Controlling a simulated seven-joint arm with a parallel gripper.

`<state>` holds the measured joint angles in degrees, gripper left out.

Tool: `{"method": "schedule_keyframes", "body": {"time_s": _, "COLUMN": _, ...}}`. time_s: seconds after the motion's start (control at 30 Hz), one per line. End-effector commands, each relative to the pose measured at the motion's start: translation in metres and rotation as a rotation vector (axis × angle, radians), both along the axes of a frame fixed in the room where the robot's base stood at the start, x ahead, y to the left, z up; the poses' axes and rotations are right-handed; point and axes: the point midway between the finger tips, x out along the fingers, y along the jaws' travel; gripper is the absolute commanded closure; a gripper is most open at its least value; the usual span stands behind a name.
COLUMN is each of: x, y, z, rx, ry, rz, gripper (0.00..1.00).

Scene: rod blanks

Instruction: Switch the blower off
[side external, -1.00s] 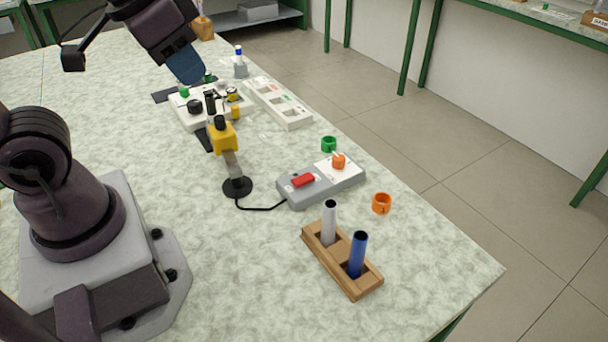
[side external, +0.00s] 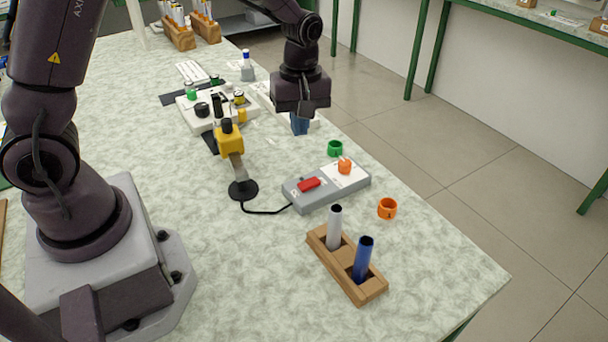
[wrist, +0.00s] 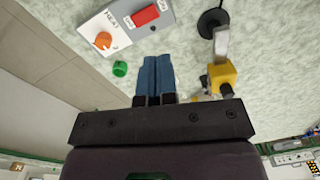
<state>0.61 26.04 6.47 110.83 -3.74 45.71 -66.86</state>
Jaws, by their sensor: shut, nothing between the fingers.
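The grey control box (side external: 326,188) lies on the bench, with a red rocker switch (side external: 309,184) and an orange knob (side external: 344,167) on a white panel. In the wrist view the red switch (wrist: 145,15) and the orange knob (wrist: 103,40), marked HEAT, show at the top. A cable joins the box to the yellow blower (side external: 229,140) on its round black stand. My gripper (side external: 299,127) is above the bench behind the box, fingers pointing down, apart from the switch. Its blue fingers (wrist: 156,62) are shut together and empty.
A green ring (side external: 335,148) lies behind the box and an orange ring (side external: 387,208) to its right. A wooden rack (side external: 345,268) with a white and a blue tube stands in front. A white fixture (side external: 190,116) stands behind the blower. Bare bench lies at the front.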

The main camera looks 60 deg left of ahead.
Motion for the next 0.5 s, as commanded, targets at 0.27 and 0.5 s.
{"method": "schedule_keyframes", "body": {"time_s": 0.27, "x": 0.0113, "y": 0.0008, "z": 0.0063, "rx": 0.006, "ry": -0.041, "rz": 0.251, "gripper": 1.0}}
{"method": "schedule_keyframes", "body": {"time_s": 0.5, "x": 0.0109, "y": 0.0007, "z": 0.0064, "rx": 0.006, "ry": -0.041, "rz": 0.268, "gripper": 1.0}}
